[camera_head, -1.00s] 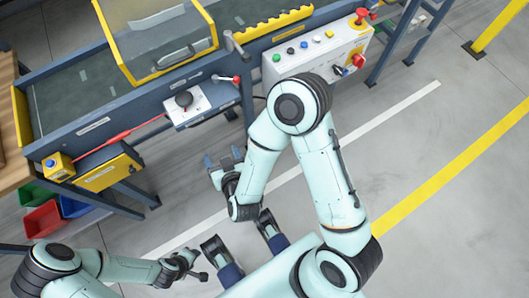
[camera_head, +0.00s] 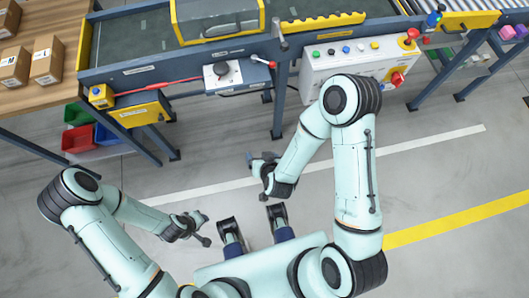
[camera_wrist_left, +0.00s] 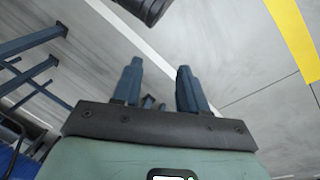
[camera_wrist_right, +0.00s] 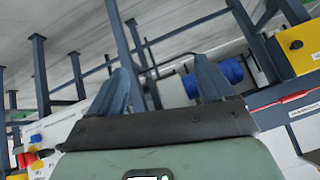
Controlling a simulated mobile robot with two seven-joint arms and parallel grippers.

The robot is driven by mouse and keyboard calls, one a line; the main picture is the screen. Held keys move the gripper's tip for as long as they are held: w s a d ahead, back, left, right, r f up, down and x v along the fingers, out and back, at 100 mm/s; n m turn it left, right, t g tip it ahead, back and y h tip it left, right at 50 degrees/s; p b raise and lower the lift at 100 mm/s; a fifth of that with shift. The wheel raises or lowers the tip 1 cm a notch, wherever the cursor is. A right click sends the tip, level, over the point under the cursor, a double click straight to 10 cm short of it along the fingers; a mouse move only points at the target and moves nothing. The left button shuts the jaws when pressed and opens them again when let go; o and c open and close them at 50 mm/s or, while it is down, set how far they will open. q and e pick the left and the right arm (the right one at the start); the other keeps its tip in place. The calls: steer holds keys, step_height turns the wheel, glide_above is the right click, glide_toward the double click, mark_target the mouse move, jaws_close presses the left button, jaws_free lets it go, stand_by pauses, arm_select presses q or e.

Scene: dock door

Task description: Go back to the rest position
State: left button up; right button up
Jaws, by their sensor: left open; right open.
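My right gripper (camera_head: 258,160) is open and empty over the bare floor, in front of the blue-framed bench (camera_head: 150,72) and apart from it. In the right wrist view its two blue fingers (camera_wrist_right: 160,70) stand wide apart, with bench legs and the underside behind them. My left gripper (camera_head: 205,232) hangs over the floor at lower left of the right one, small in the head view. In the left wrist view its fingers (camera_wrist_left: 158,72) are spread with nothing between them, and grey floor with a white line lies beyond.
A white control panel (camera_head: 345,66) with buttons fronts the bench. A wooden table (camera_head: 50,92) with cartons (camera_head: 47,58) stands at left, with red (camera_head: 78,139) and green bins below. Open floor with a white line (camera_head: 425,142) and yellow line (camera_head: 460,220) lies in front.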

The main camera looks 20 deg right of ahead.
stand_by(0.5)
arm_select(q)
steer(key=s+d+r+m+g+h+p, duration=0.1)
steer(key=s+d+r+p, duration=0.3)
steer(key=r+p, duration=0.5)
steer(key=shift+s+d+r+g+h, duration=0.15)
steer(key=shift+d+r+g+h, duration=0.15)
steer(key=shift+d+r+g, duration=0.65)
arm_select(e)
steer(key=s+d+f+g+y, duration=0.1)
steer(key=s+g, duration=0.3)
steer(key=s, duration=0.4)
steer(key=s+d+f+m+g+y, duration=0.1)
steer(key=s+d+f+g+y, duration=0.1)
steer(key=s+g, duration=0.3)
steer(key=s, duration=0.4)
arm_select(q)
steer(key=shift+d+f+t, duration=0.2)
steer(key=shift+t, duration=0.15)
arm_select(e)
steer(key=shift+d+f, duration=0.1)
